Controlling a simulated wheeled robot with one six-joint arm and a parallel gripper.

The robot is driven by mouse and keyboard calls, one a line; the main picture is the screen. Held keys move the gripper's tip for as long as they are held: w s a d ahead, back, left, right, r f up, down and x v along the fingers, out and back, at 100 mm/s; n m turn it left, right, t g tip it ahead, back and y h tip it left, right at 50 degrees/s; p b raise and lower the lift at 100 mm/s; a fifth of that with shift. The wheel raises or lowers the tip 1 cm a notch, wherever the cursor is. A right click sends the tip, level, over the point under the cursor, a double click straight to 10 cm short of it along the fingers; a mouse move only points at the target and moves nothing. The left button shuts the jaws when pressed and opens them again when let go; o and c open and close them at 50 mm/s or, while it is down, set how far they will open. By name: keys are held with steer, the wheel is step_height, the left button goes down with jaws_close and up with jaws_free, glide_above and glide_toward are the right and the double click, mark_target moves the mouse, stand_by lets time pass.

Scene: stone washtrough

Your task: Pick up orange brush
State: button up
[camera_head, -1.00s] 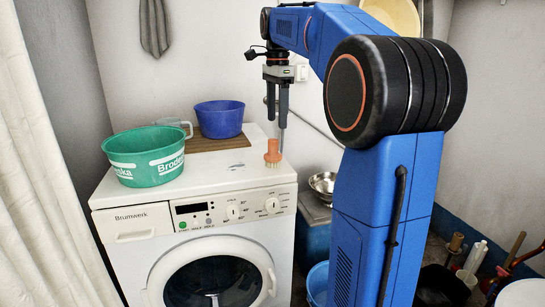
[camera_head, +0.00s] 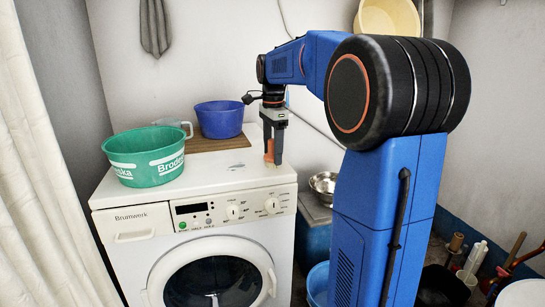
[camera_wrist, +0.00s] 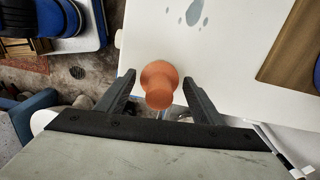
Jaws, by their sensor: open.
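The orange brush (camera_head: 269,151) stands upright on the top of the white washing machine (camera_head: 222,179), near its right front corner. In the head view it is partly hidden by my gripper (camera_head: 273,158), which points down around it. In the wrist view the brush (camera_wrist: 160,84) shows from above, its round knob toward the camera. My gripper (camera_wrist: 158,88) is open, with one finger on each side of the brush. Gaps show between the brush and both fingers. The bristles are mostly hidden.
A green basin (camera_head: 146,157) stands at the left of the machine top. A blue bowl (camera_head: 220,119) and a clear jug (camera_head: 175,127) stand behind, near a brown board (camera_head: 205,145). A metal bowl (camera_head: 323,184) sits lower, to the right of the machine.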

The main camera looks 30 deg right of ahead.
steer(key=shift+f, duration=0.3)
steer(key=shift+c, duration=0.4)
steer(key=c, duration=1.1)
steer(key=shift+r, duration=0.1)
